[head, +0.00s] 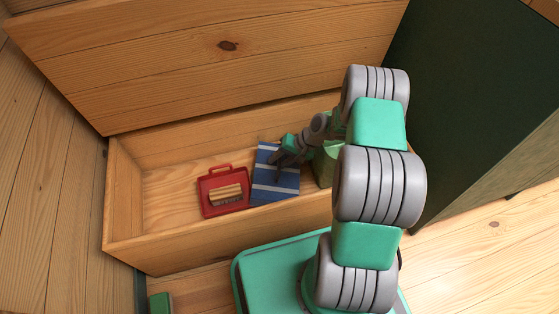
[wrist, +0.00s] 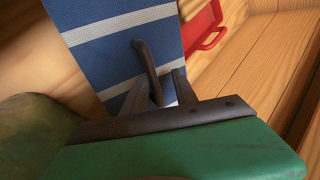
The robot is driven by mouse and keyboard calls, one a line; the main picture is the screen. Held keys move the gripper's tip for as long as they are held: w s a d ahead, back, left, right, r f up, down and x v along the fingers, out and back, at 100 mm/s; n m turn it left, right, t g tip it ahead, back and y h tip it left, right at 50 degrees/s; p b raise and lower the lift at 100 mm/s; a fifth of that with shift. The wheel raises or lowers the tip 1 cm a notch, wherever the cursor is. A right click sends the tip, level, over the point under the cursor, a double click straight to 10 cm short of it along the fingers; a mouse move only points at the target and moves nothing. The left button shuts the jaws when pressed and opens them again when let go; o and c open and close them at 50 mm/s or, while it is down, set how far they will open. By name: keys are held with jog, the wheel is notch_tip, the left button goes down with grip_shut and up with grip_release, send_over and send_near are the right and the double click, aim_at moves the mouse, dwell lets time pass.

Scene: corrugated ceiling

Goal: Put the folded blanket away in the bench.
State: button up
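In the wrist view the fingers (wrist: 160,80) overlap the blanket's striped face. Whether they are closed on its fabric or only near it cannot be told. The bench lid (head: 220,50) stands raised at the back.
The red dustpan (head: 208,184) carries a wooden brush (head: 226,194). A light green object (head: 325,168) sits right of the blanket, partly behind my arm. A dark green cabinet (head: 465,90) stands to the right. A small green object (head: 160,303) is on the floor in front. The bench's left end is clear.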

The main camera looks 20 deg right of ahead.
jog(key=shift+r+p, duration=0.35)
jog(key=shift+r, duration=0.1)
jog(key=p+v, duration=0.5)
jog(key=v, duration=0.7)
jog(key=s+a+r+n+h, duration=0.2)
jog(key=a+r, duration=0.1)
jog(key=r, duration=0.6)
jog(key=s+a+r+n+h, duration=0.1)
jog(key=s+a+r+h, duration=0.1)
jog(key=s+r, duration=0.4)
jog(key=s+a+r+n+h, duration=0.1)
jog(key=s+a+r+h, duration=0.1)
jog(key=s+r, duration=0.5)
jog(key=shift+s+a+r+g, duration=0.15)
jog(key=shift+s+a+g, duration=0.25)
jog(key=shift+s, duration=0.7)
jog(key=shift+a, duration=0.1)
